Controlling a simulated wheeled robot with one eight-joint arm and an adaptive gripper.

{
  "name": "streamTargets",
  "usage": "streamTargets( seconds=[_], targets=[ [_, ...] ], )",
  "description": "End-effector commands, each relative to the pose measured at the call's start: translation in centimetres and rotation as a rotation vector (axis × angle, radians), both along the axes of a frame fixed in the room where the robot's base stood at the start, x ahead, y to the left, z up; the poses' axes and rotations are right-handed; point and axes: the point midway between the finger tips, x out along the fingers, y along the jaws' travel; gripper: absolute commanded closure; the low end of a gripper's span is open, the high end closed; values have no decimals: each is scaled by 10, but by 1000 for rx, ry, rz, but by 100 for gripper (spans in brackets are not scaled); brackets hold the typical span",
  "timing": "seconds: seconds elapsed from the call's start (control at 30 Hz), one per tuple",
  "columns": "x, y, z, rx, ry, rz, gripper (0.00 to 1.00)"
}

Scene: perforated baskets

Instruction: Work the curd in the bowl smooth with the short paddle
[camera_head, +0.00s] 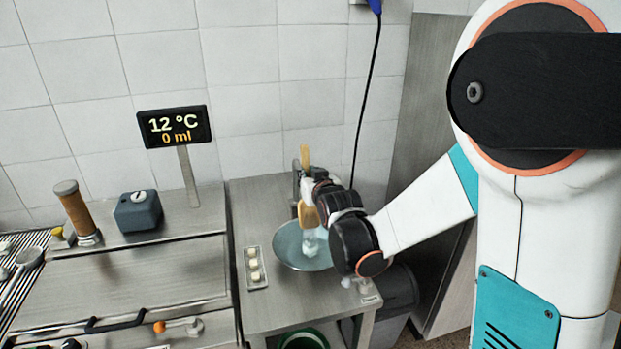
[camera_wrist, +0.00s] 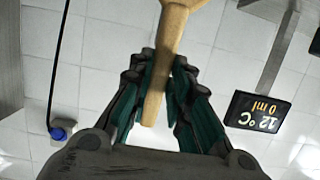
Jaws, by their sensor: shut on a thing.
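The short paddle (camera_wrist: 165,60) is wooden and passes between the fingers of my gripper (camera_wrist: 160,95), which is shut on it in the wrist view. In the head view the paddle (camera_head: 305,156) stands roughly upright above the bowl, partly hidden by my gripper (camera_head: 310,195). The bowl (camera_head: 285,255) is wide, shallow and pale blue-grey, on the steel table. Whitish curd (camera_head: 310,243) shows in it under the gripper. My wrist hides the bowl's right side.
A small tray (camera_head: 257,284) with pale pieces lies left of the bowl on the steel table (camera_head: 290,311). A display (camera_head: 175,127) reading 12 °C and 0 ml stands on the steel unit at left. A dark cable (camera_head: 366,90) hangs on the tiled wall. A green bin (camera_head: 303,340) is below.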

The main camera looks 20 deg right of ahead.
Motion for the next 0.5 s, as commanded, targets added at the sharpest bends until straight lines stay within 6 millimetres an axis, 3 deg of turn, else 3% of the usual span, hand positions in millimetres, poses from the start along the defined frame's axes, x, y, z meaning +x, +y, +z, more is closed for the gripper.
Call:
streamTargets(
  seconds=[0.5],
  targets=[
    [0, 0, -46, 0, 1, -1, 100]
  ],
)
